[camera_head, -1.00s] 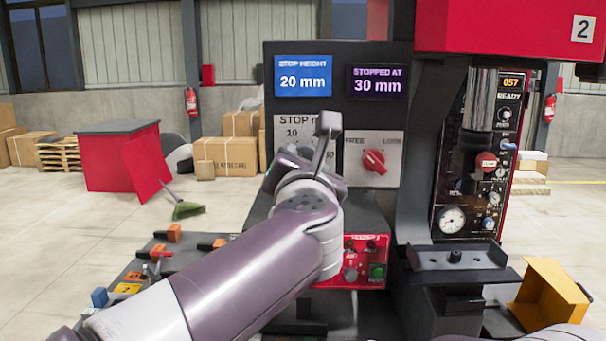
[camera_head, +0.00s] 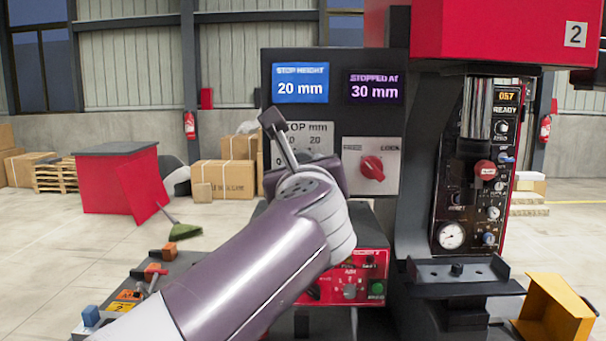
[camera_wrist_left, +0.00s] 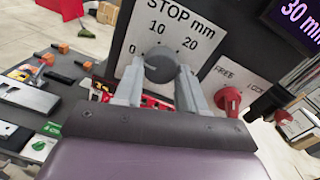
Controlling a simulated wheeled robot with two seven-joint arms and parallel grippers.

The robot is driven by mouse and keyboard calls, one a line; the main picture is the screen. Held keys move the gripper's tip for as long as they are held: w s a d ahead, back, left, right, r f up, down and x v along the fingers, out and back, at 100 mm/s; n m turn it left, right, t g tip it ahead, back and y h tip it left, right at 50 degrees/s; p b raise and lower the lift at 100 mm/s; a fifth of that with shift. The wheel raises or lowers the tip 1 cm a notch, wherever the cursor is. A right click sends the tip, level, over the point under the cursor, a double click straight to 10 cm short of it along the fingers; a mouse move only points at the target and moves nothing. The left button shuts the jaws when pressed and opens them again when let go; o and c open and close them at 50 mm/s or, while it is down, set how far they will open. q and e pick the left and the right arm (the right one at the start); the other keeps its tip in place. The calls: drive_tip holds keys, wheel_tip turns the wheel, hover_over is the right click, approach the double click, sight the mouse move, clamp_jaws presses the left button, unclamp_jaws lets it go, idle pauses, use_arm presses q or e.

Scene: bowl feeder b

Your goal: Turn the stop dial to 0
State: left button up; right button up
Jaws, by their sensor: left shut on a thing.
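The stop dial is a dark grey round knob (camera_wrist_left: 160,66) on a white plate marked STOP mm with 0, 10 and 20, in the left wrist view. My left gripper (camera_wrist_left: 160,76) has its two fingers on either side of the knob and is shut on it. The dial's pointer cannot be made out. In the head view my left wrist hides the knob and the fingers; only the upper part of the STOP mm plate (camera_head: 318,133) shows. The blue display (camera_head: 300,84) reads stop height 20 mm. My right gripper is not in view.
A purple display (camera_head: 375,87) reads stopped at 30 mm. The red FREE/LOCK knob (camera_head: 372,168) sits close right of the dial; it also shows in the left wrist view (camera_wrist_left: 227,100). A red control box (camera_head: 362,275) is below. The press column stands to the right.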

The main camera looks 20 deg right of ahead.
use_arm(q)
drive_tip(key=shift+f, duration=0.1)
idle(0.3)
drive_tip(key=o, duration=1.1)
drive_tip(key=shift+c, duration=0.2)
drive_tip(key=b+v, duration=0.3)
drive_tip(key=v, duration=0.9)
drive_tip(key=shift+s, duration=0.35)
